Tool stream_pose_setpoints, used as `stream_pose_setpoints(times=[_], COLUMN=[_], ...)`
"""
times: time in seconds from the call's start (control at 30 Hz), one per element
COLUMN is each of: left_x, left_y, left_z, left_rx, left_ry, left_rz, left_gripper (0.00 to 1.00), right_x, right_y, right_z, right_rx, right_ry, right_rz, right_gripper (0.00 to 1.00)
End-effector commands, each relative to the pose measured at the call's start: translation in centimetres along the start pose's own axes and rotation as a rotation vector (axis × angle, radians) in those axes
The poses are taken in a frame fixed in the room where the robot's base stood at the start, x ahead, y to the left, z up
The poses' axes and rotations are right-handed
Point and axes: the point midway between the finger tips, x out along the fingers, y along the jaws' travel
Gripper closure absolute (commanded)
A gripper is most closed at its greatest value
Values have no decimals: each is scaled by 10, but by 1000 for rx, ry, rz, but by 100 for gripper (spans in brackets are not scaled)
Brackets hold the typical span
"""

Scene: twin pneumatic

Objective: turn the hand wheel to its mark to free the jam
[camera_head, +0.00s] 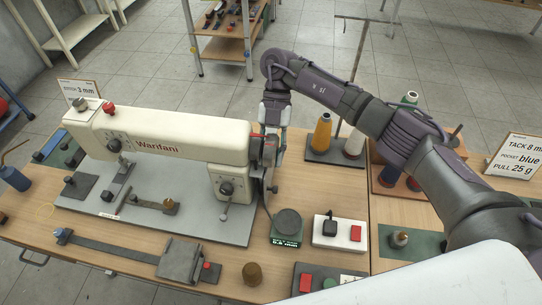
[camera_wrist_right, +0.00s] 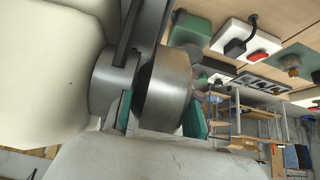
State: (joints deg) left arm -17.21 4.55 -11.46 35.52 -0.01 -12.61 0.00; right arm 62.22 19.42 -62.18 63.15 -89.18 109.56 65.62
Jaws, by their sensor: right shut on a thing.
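The cream sewing machine (camera_head: 165,135) stands on a grey bed plate on the wooden table. Its hand wheel (camera_head: 269,165) is at the right end of the arm, seen nearly edge-on and partly covered. My right gripper (camera_head: 271,138) comes down on it from above. In the right wrist view the green-padded fingers (camera_wrist_right: 160,112) stand on either side of the grey metal wheel (camera_wrist_right: 166,85), and the gripper is shut on it. A small red spot (camera_head: 257,135) shows at the machine's end beside the wheel; I cannot tell whether it is the mark. My left gripper is not in view.
A green round-topped device (camera_head: 287,228) and a white box with a red button (camera_head: 340,234) stand right of the machine. Thread cones (camera_head: 322,132) stand behind them. A brown bobbin-like piece (camera_head: 252,274) is at the front. My right arm spans the right side.

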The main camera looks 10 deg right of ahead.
Motion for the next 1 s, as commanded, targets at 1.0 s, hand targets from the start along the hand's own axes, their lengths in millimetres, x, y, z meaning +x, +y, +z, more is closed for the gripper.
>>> stream_pose_setpoints(times=[1.0], left_x=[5], left_y=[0], left_z=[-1], left_rx=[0], left_ry=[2], left_rz=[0], left_gripper=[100], right_x=[-1], right_y=[0], right_z=[-4], right_rx=[0], right_ry=[340], right_rz=[1], right_gripper=[100])
